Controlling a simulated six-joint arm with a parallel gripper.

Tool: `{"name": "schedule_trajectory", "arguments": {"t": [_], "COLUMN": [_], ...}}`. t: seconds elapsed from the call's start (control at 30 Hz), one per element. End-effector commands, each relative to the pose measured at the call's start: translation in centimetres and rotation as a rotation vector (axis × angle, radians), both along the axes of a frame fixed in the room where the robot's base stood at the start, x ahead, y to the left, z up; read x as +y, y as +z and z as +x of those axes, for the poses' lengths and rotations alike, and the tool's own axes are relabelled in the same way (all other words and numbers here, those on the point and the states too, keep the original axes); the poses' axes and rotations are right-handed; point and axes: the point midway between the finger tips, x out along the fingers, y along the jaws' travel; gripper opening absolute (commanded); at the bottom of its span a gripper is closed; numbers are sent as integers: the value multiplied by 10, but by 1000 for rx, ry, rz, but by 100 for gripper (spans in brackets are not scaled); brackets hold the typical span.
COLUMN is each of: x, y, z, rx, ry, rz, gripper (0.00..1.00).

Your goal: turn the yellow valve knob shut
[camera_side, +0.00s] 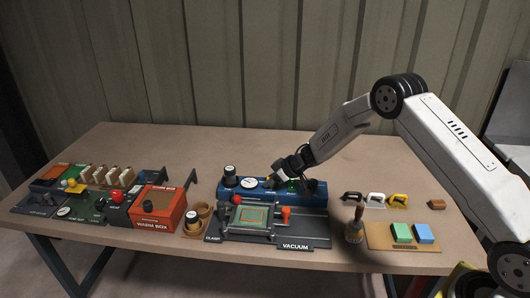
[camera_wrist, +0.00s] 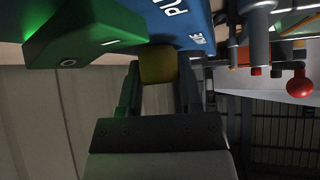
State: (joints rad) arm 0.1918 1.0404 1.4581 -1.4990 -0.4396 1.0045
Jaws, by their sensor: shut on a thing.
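The yellow valve knob (camera_wrist: 158,66) shows in the wrist view between the two dark fingers of my gripper (camera_wrist: 159,80), against a blue unit (camera_wrist: 188,12) with white lettering. The fingers are on either side of the knob and shut on it. In the side view my gripper (camera_side: 274,181) reaches down to the blue unit (camera_side: 318,197) at the back middle of the table. The knob is small there and mostly covered by my gripper. Which way the knob is turned cannot be told.
A green block (camera_wrist: 85,35) sits close beside the knob in the wrist view. A gauge (camera_side: 249,183) and a black knob (camera_side: 230,172) stand left on the blue unit. The vacuum fixture (camera_side: 296,243) is in front.

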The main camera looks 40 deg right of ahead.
Motion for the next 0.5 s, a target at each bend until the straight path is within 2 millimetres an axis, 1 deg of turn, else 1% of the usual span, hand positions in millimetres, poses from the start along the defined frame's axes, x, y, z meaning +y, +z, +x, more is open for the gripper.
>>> {"name": "schedule_trajectory", "arguments": {"t": [0.2, 0.5], "x": [0, 0], "y": [1, 1], "z": [1, 1], "rx": [-1, 0], "ry": [64, 74], "rz": [0, 0], "gripper": [0, 0]}}
